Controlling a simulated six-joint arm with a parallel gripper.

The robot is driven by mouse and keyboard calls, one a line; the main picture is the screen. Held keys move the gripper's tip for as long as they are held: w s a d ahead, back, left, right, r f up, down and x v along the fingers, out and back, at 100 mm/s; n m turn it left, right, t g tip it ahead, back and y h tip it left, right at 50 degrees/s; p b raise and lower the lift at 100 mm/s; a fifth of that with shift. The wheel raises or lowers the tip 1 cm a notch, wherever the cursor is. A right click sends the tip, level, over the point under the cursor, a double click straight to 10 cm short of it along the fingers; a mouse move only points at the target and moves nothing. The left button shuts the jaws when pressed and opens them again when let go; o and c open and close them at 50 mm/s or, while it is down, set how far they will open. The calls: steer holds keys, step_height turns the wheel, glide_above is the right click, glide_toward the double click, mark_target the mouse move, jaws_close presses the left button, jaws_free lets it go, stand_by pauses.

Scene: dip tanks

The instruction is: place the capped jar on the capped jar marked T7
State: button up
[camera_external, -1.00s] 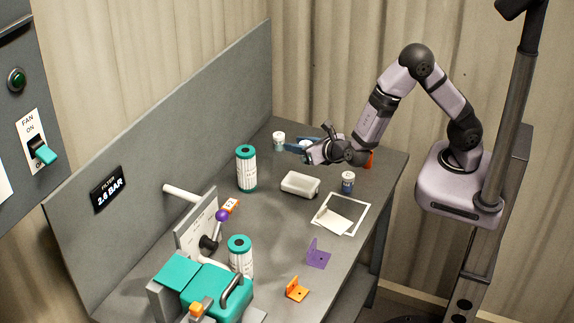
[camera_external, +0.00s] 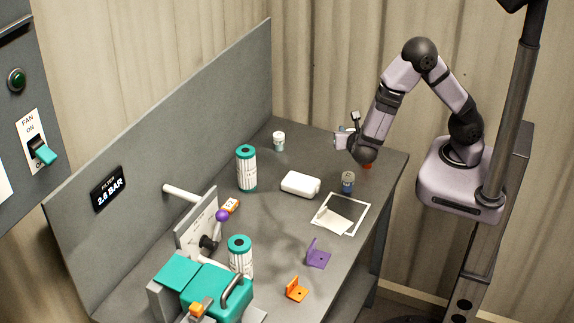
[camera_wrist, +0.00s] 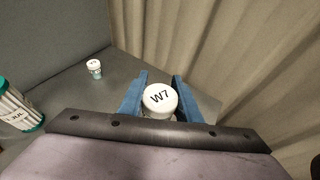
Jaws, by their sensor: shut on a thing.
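My gripper (camera_wrist: 160,92) has blue fingers, shut on a white-capped jar (camera_wrist: 160,98) whose lid reads W7. In the external view my gripper (camera_external: 346,137) is at the back right of the bench, with the held jar only partly visible. A second white-capped jar (camera_external: 279,140) with a teal body stands upright at the back of the bench; it also shows in the wrist view (camera_wrist: 95,68), left of my gripper and apart from it. The marks on these two lids are too small to read.
A white case (camera_external: 300,184) lies left of the blue jar, and a white-framed sheet (camera_external: 343,214) lies in front. Teal-capped filter cartridges (camera_external: 246,170), a purple bracket (camera_external: 318,254) and an orange bracket (camera_external: 297,290) stand on the bench. The back panel (camera_external: 150,140) edges the left.

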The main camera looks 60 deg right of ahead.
step_height(320, 180, down, 6)
steer(key=p, duration=0.1)
stand_by(0.4)
steer(key=shift+f, duration=0.1)
steer(key=shift+f+p, duration=0.65)
steer(key=shift+f, duration=1.15)
steer(key=shift+f, duration=0.25)
steer(key=o, duration=1.1)
steer(key=shift+r, duration=0.1)
steer(key=shift+c, duration=0.2)
